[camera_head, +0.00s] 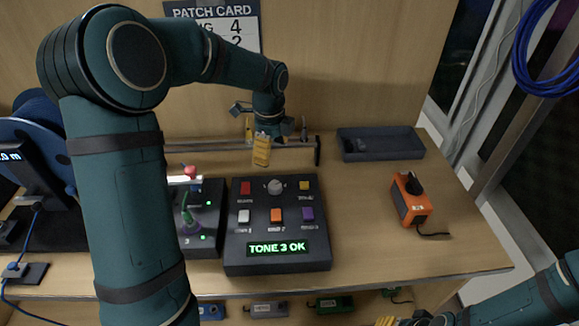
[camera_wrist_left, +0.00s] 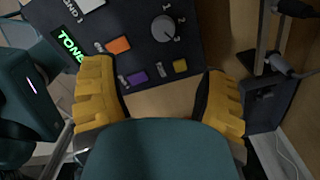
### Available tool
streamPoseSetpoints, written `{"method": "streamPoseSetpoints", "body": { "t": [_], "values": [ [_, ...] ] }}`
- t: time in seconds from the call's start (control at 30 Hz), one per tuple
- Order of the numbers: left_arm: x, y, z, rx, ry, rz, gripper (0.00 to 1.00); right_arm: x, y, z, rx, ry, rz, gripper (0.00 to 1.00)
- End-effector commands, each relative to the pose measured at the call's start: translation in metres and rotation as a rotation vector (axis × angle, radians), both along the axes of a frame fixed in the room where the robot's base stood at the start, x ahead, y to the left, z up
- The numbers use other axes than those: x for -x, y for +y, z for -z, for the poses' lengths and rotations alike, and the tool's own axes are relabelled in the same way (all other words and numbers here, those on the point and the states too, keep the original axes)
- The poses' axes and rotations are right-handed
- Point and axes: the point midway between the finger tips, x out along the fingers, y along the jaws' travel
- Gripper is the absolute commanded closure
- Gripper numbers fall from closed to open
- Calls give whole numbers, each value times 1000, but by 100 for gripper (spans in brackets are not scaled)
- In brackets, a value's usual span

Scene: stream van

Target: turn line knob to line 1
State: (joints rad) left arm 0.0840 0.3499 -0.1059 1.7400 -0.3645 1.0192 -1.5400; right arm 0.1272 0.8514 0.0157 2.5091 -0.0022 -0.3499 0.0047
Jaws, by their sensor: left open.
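The knob (camera_head: 275,186), pale grey and round, sits at the top middle of the dark button box (camera_head: 238,264). In the left wrist view the knob (camera_wrist_left: 163,28) has the figures 1, 2 and 3 around it, and its dark mark seems to point towards 3. The box's screen (camera_head: 277,248) reads "TONE 3 OK". My left gripper (camera_head: 262,150) is beyond the box's far edge, apart from the knob. In the left wrist view its yellow fingers (camera_wrist_left: 160,98) are wide apart with nothing between them. My right gripper (camera_head: 385,321) barely shows at the bottom edge.
An orange box (camera_head: 414,210) with a black knob stands to the right. A grey tray (camera_head: 400,147) and a bar (camera_head: 215,144) lie at the back. A dark unit (camera_head: 207,238) with a green lever adjoins the button box on the left.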

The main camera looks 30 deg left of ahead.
Motion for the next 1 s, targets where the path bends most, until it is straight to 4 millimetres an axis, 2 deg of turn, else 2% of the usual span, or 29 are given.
{"method": "streamPoseSetpoints", "body": {
  "t": [0.13,0.27,0.7,0.9,1.0],
  "values": [
    [0,0,1,0,0,-1,26,1,0,0,0,2,-1,53],
    [0,0,12,0,1,-1,26,0,0,3,0,1,0,53],
    [1,0,94,1,3,-1,26,-3,-1,24,2,-9,2,53],
    [1,0,124,1,1,-2,26,-5,-1,31,3,-13,3,53],
    [1,0,132,1,1,-2,26,-5,-1,32,3,-14,3,53]
  ]
}}
